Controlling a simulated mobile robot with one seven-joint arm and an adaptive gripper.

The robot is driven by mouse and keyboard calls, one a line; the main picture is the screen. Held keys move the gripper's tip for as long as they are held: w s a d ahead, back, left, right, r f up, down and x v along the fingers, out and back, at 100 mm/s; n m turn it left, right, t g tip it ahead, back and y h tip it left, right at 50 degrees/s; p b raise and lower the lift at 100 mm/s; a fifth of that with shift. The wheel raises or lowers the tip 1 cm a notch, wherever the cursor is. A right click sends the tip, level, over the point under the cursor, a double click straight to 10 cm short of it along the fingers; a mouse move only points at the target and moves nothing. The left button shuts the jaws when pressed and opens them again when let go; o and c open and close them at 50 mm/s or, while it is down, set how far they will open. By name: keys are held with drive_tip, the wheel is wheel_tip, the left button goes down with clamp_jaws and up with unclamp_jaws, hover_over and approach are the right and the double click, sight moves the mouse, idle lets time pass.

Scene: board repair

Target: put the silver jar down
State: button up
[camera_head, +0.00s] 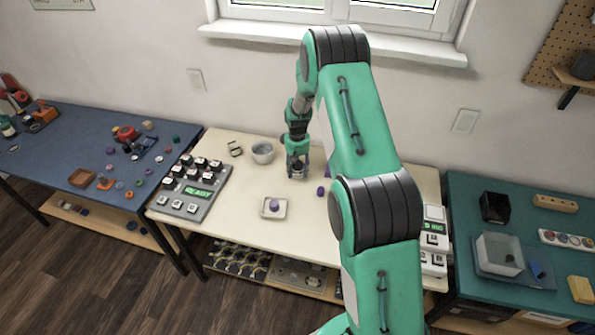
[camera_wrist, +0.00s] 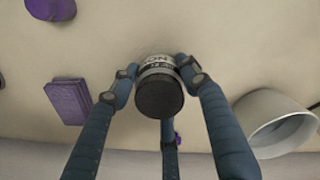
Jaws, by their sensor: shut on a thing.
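My gripper (camera_head: 297,172) reaches down over the cream table (camera_head: 240,215) in the head view. In the wrist view my gripper's fingers (camera_wrist: 160,95) are closed around a small jar (camera_wrist: 158,88) with a dark round lid and a silver-grey lettered label. The jar also shows between the fingers in the head view (camera_head: 297,168). It is at or just above the tabletop; I cannot tell whether its base touches.
A grey-white bowl (camera_head: 263,153) stands close to the left of my gripper. A purple piece (camera_head: 320,190) lies at the right. A small dish (camera_head: 273,208) with a purple thing is in front. A button panel (camera_head: 193,188) fills the left end.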

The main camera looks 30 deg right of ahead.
sight(297, 163)
drive_tip(key=shift+f, duration=0.15)
drive_tip(key=o, duration=1.3)
drive_tip(key=shift+c, duration=0.2)
wheel_tip(297, 163, up, 12)
drive_tip(key=p, duration=0.2)
drive_tip(key=shift+r+p, duration=0.2)
drive_tip(key=shift+p, duration=0.1)
drive_tip(key=shift+r, duration=0.1)
